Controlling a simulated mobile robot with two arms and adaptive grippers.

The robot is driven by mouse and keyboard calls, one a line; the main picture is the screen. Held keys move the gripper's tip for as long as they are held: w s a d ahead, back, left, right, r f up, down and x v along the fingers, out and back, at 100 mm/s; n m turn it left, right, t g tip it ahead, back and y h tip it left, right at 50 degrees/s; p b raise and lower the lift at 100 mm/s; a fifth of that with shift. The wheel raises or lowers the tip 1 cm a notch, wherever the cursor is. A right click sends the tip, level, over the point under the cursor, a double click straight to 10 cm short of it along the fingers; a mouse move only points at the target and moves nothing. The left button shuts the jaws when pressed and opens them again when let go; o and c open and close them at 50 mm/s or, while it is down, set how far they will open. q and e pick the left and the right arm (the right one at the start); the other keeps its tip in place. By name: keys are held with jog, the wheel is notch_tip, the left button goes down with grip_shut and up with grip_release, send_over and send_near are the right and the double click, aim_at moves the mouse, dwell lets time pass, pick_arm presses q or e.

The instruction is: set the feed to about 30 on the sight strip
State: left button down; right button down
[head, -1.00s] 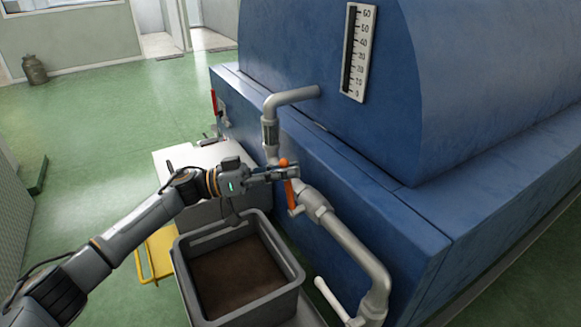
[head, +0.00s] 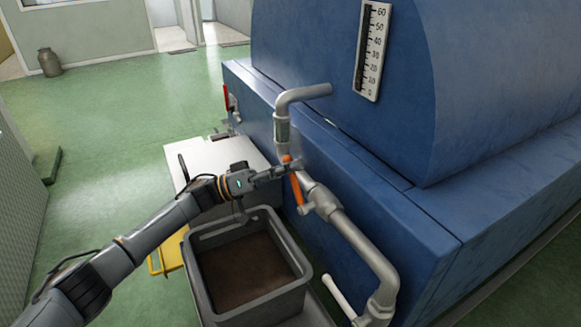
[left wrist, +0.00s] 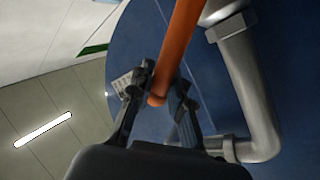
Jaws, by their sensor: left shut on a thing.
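The sight strip (head: 371,50) is a white scale marked 0 to 60 on the blue tank, with a dark column along its left side. I cannot read a clear level in that column. An orange lever (head: 296,188) sits on the valve of the grey pipe below the tank, tilted with its upper end to the left. My left gripper (head: 288,168) is shut on the orange lever near its upper end. In the left wrist view the fingers (left wrist: 158,95) lie on either side of the lever's tip (left wrist: 180,45). My right gripper is not in view.
A grey crate (head: 306,268) with brown contents stands below my left arm. A red handle (head: 226,97) is further back.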

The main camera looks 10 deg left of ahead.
pick_arm(q)
jog(key=c, duration=1.3)
grip_release()
jog(key=v, duration=1.2)
jog(key=shift+a+f, duration=0.1)
